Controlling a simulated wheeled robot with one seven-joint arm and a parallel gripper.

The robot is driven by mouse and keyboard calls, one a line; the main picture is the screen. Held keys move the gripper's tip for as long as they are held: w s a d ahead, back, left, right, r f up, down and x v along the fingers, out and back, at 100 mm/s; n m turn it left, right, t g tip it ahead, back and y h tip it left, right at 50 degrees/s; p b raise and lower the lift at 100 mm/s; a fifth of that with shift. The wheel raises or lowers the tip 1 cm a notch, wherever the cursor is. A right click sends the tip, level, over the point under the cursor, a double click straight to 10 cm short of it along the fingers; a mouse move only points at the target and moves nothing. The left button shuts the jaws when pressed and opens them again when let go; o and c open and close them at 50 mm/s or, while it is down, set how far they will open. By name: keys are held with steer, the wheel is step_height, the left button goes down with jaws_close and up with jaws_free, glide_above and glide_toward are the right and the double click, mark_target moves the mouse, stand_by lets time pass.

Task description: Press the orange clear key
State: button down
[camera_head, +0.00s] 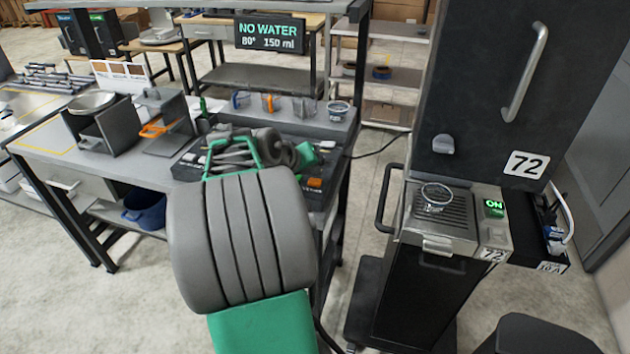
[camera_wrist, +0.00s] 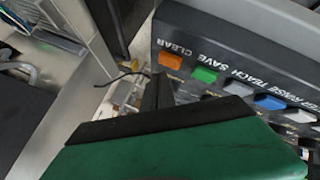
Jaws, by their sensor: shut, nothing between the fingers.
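The orange clear key (camera_wrist: 169,61) sits at the left end of a row of keys on a dark panel, under the word CLEAR in the wrist view. In the head view an orange key (camera_head: 315,183) shows at the right side of the dark unit on the bench. My gripper (camera_wrist: 158,86) is shut and empty. Its dark fingertips appear just below the orange key in the wrist view; I cannot tell whether they touch it. In the head view my arm hides part of the unit, and the fingertips are hard to make out.
Beside the orange key are a green SAVE key (camera_wrist: 205,75), a grey TEACH key (camera_wrist: 238,89) and a blue key (camera_wrist: 270,102). A display (camera_head: 270,35) above the bench reads NO WATER, 80°, 150 ml. A black machine numbered 72 (camera_head: 480,95) stands at the right.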

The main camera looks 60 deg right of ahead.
mark_target(313, 183)
stand_by(0.7)
steer(key=shift+f+b, duration=0.3)
steer(key=shift+f, duration=0.15)
steer(key=shift+f+b, duration=0.4)
steer(key=shift+f, duration=0.1)
stand_by(0.6)
steer(key=shift+r+p, duration=0.65)
steer(key=shift+r, duration=0.25)
steer(key=shift+r, duration=0.1)
step_height(313, 183, up, 5)
steer(key=p, duration=0.3)
steer(key=shift+p, duration=0.3)
